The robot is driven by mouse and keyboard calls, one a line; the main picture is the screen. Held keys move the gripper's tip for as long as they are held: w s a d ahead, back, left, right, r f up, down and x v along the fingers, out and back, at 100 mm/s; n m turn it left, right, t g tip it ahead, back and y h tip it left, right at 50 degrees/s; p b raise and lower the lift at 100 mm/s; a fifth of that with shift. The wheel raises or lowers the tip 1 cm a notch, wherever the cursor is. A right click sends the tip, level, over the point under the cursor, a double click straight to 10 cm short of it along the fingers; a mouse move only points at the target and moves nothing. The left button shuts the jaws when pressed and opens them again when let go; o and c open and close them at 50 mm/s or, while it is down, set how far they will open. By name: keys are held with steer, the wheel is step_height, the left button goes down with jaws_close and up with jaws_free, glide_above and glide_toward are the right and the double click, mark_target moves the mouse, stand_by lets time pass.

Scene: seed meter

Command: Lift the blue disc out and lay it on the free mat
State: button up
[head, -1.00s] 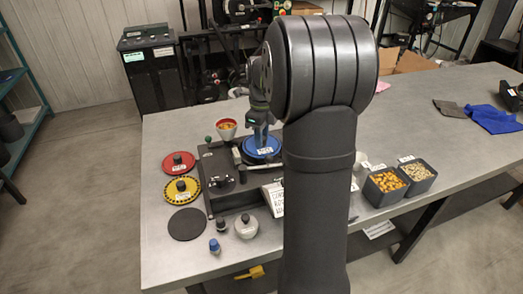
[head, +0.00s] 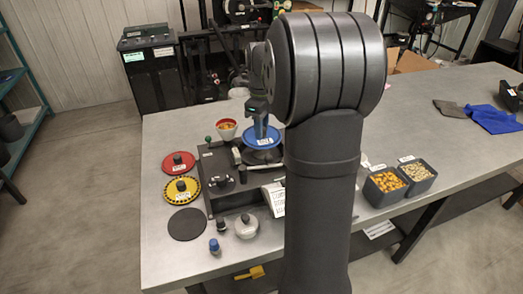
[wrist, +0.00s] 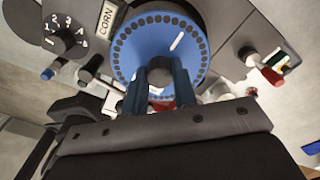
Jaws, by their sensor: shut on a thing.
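The blue disc (head: 254,143) hangs above the seed meter (head: 222,203), with a dark round seat showing under it. In the wrist view the blue disc (wrist: 128,50) has a ring of dark holes. The disc looks clear of the seat. The free mat (head: 187,224) is a bare dark round at the front left. A red disc (head: 172,160) and a yellow disc (head: 170,194) lie behind it.
A red-rimmed bowl (head: 227,126) stands behind the meter. Two seed bins (head: 385,187) are at the right. My arm hides the middle of the table.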

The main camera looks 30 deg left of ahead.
steer(key=s+a+n, duration=0.1)
steer(key=s+n, duration=0.1)
steer(key=s+a+n, duration=0.1)
steer(key=s+n, duration=0.2)
steer(key=s+a+n, duration=0.1)
steer(key=s+n, duration=0.1)
steer(key=shift+s+a+f+n, duration=0.1)
steer(key=shift+s+n, duration=0.05)
steer(key=shift+n, duration=0.15)
steer(key=s+n, duration=0.3)
steer(key=s+a+n, duration=0.1)
steer(key=s+n, duration=0.2)
steer(key=s+a+n, duration=0.1)
steer(key=s+n, duration=0.2)
steer(key=shift+s+f+n, duration=0.1)
steer(key=shift+f+n, duration=0.25)
steer(key=shift+n, duration=0.05)
steer(key=s+a+f+n, duration=0.2)
steer(key=s, duration=0.3)
steer(key=m, duration=0.1)
glide_toward(187, 223)
steer(key=shift+f, duration=2.55)
steer(key=shift+f, duration=0.45)
steer(key=o, duration=1.1)
steer(key=shift+o, duration=0.4)
